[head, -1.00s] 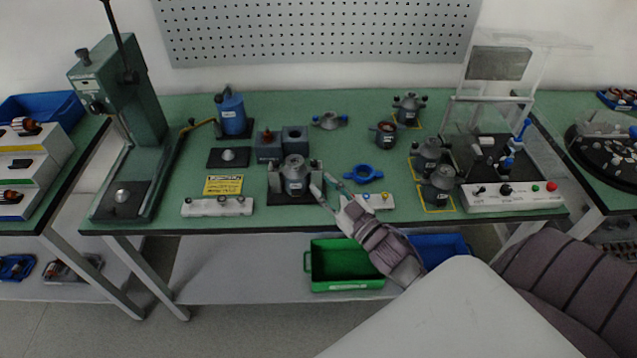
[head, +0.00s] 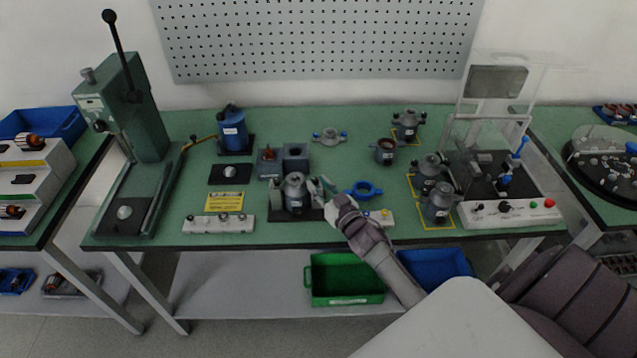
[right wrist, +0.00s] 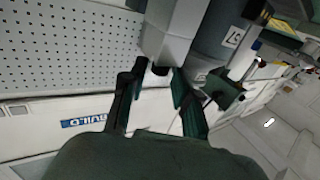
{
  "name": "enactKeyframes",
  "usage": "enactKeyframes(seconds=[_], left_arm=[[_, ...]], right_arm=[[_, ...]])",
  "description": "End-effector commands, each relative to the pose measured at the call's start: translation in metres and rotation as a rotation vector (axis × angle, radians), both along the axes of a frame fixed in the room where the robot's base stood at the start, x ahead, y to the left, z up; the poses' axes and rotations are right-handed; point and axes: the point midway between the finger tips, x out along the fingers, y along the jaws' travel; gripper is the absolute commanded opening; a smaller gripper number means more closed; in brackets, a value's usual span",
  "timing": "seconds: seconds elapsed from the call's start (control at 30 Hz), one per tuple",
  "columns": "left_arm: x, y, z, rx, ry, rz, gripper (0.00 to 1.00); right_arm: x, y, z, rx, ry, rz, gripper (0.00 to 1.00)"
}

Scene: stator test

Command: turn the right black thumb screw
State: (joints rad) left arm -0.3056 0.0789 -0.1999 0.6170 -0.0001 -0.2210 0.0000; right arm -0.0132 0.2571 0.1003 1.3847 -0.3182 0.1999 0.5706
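A grey stator (head: 294,187) stands upright in a dark fixture (head: 282,213) near the table's front edge, with black thumb screws on either side. The right thumb screw is largely hidden by my right gripper (head: 322,190) in the head view. In the right wrist view a black knob (right wrist: 160,69) sits between the tips of my right gripper (right wrist: 158,76), against a grey block (right wrist: 168,45). The fingers are apart around the knob, and a narrow gap seems to show on one side. Firm contact cannot be made out. My left gripper is out of view.
A white strip with knobs (head: 218,224) and a yellow label (head: 226,201) lie left of the fixture. Dark housings (head: 440,205) stand further right. A green bin (head: 345,290) is below the table.

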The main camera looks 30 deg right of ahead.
Motion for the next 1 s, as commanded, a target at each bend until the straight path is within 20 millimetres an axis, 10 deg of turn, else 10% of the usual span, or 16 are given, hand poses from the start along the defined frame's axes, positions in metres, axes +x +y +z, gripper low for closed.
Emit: enactKeyframes(seconds=[0.4, 0.6, 1.0], left_arm=[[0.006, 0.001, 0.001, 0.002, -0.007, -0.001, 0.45], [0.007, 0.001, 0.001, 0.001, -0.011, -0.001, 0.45], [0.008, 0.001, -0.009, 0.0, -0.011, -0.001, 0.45]], right_arm=[[0.008, 0.0, 0.0, 0.0, 0.001, 0.0, 0.29], [0.008, 0.0, 0.0, 0.0, 0.0, 0.0, 0.0], [0.01, 0.006, -0.001, 0.011, -0.009, -0.137, 0.0]])
